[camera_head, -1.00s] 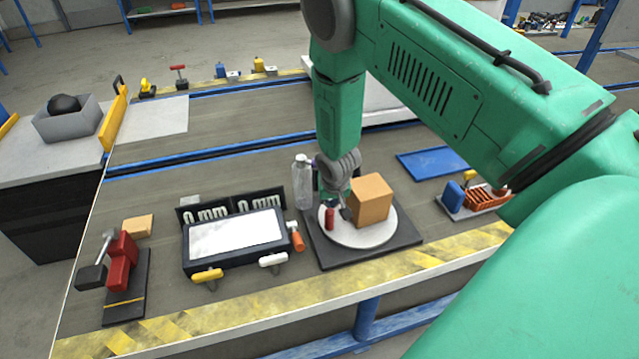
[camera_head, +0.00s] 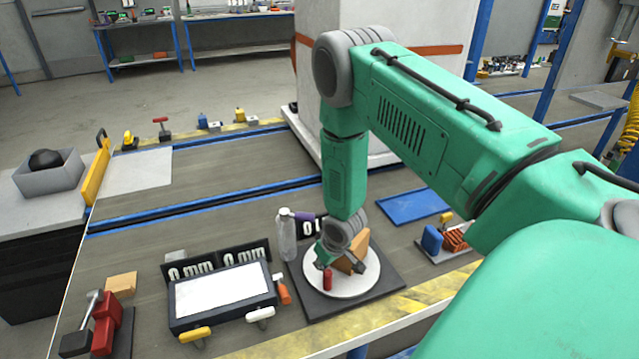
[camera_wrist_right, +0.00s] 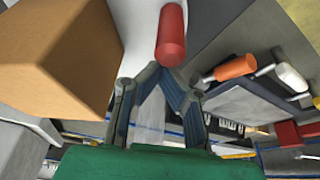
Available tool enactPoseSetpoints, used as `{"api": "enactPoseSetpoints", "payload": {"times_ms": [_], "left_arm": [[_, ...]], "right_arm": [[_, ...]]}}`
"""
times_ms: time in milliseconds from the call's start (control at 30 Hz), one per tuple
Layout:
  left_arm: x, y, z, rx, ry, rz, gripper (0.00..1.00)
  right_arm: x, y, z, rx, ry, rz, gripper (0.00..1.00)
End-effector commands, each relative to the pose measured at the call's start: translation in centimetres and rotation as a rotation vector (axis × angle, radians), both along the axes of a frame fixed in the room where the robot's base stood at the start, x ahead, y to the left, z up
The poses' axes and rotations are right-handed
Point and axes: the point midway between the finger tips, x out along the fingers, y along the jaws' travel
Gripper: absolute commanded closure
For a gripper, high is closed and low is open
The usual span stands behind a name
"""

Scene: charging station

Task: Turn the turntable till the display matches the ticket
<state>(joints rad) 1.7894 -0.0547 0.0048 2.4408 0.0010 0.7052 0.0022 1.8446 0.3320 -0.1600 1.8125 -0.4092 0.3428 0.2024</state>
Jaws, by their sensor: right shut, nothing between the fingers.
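The turntable (camera_head: 365,284) is a white disc on a dark square base. A brown block (camera_head: 357,249) and an upright red peg (camera_head: 327,280) stand on it. My right gripper (camera_head: 340,262) is low over the disc, shut and empty, just beside the peg and partly in front of the block. In the right wrist view the shut fingers (camera_wrist_right: 155,72) are close to the red peg (camera_wrist_right: 171,36), with the block (camera_wrist_right: 60,55) at left; contact is unclear. Dark plates reading "0 mm" (camera_head: 216,264) stand behind a black-framed white panel (camera_head: 222,291). My left gripper is out of view.
A clear bottle (camera_head: 287,238) and a partly hidden sign (camera_head: 309,226) stand behind the turntable. An orange-handled tool (camera_head: 284,290) lies left of it. A blue tray (camera_head: 413,206) is behind right. A red clamp (camera_head: 105,322) stands at left. The bench's rear middle is clear.

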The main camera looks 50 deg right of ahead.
Motion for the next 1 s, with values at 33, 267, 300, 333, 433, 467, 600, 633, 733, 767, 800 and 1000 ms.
{"api": "enactPoseSetpoints", "payload": {"times_ms": [33,267,300,333,433,467,600,633,733,767,800,1000], "left_arm": [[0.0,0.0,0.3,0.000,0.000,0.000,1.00],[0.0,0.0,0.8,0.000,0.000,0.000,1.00],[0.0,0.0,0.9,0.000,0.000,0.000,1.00],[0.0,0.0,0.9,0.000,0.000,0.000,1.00],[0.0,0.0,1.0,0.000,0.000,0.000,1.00],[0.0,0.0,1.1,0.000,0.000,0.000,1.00],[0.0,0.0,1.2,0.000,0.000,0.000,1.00],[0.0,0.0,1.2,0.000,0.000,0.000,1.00],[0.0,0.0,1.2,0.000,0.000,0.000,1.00],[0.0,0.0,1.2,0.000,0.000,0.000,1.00],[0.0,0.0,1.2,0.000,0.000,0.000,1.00],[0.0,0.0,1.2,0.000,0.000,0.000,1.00]], "right_arm": [[-0.3,0.0,0.1,0.003,0.002,0.018,1.00],[-1.0,-0.2,0.0,0.002,0.001,0.060,1.00],[-1.1,-0.2,0.0,0.002,0.001,0.060,1.00],[-1.2,-0.2,0.0,0.002,0.001,0.060,1.00],[-1.4,-0.3,0.0,0.002,0.001,0.059,1.00],[-1.4,-0.3,0.0,0.002,0.001,0.058,1.00],[-1.6,-0.3,0.0,0.001,0.001,0.058,1.00],[-1.6,-0.3,0.0,0.001,0.001,0.058,1.00],[-1.7,-0.4,-0.1,0.001,0.001,0.058,1.00],[-1.7,-0.4,-0.1,0.001,0.001,0.058,1.00],[-1.7,-0.4,-0.1,0.001,0.000,0.058,1.00],[-1.7,-0.4,-0.1,0.001,0.001,0.058,1.00]]}}
